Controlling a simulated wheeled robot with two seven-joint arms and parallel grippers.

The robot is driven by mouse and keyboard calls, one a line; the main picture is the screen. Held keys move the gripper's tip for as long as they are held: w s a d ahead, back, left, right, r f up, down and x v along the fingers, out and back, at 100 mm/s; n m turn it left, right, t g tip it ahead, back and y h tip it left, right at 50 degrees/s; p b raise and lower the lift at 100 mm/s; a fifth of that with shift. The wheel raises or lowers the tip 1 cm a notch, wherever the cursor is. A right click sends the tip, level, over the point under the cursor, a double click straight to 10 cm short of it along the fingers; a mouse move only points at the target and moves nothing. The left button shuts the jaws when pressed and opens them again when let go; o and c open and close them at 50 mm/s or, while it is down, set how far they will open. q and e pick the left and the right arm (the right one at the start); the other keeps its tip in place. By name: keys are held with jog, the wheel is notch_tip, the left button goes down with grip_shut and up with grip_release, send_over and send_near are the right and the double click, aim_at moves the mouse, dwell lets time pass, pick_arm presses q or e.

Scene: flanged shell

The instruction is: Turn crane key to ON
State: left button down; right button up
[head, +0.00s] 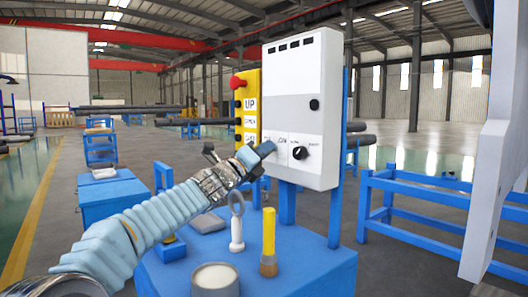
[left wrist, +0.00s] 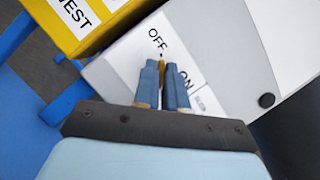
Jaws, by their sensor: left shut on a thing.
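The grey-and-white control box (head: 305,100) stands upright on a blue frame, with a black rotary knob (head: 300,153) low on its face. My left gripper (head: 262,151) reaches the lower left of this face, hiding the key in the head view. In the left wrist view the fingers (left wrist: 163,85) are shut on a thin brass-coloured crane key (left wrist: 161,72). The OFF label (left wrist: 156,42) lies just beyond the fingertips and the ON label (left wrist: 186,82) is to their right, partly covered. I cannot tell exactly which mark the key points at. My right gripper is not in view.
A yellow panel (head: 250,103) with a red button (head: 237,82) adjoins the box on the left. Below, a blue table (head: 310,265) holds a yellow cylinder (head: 268,231), a white ring-topped piece (head: 237,225) and a round pot (head: 215,279). A blue rack (head: 420,185) stands right.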

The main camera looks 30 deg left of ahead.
pick_arm(q)
jog(key=shift+m, duration=0.4)
jog(key=m+g+h, duration=0.1)
jog(key=m+h, duration=0.2)
jog(key=m, duration=0.5)
jog(key=m+g+h, duration=0.1)
jog(key=m+h, duration=0.3)
jog(key=m, duration=0.4)
jog(key=m+g+h, duration=0.2)
jog(key=m+h, duration=0.2)
jog(key=m, duration=0.4)
jog(key=shift+w+a+r, duration=0.15)
jog(key=shift+w+a, duration=0.05)
jog(key=shift+a, duration=0.2)
jog(key=shift+m+g, duration=0.3)
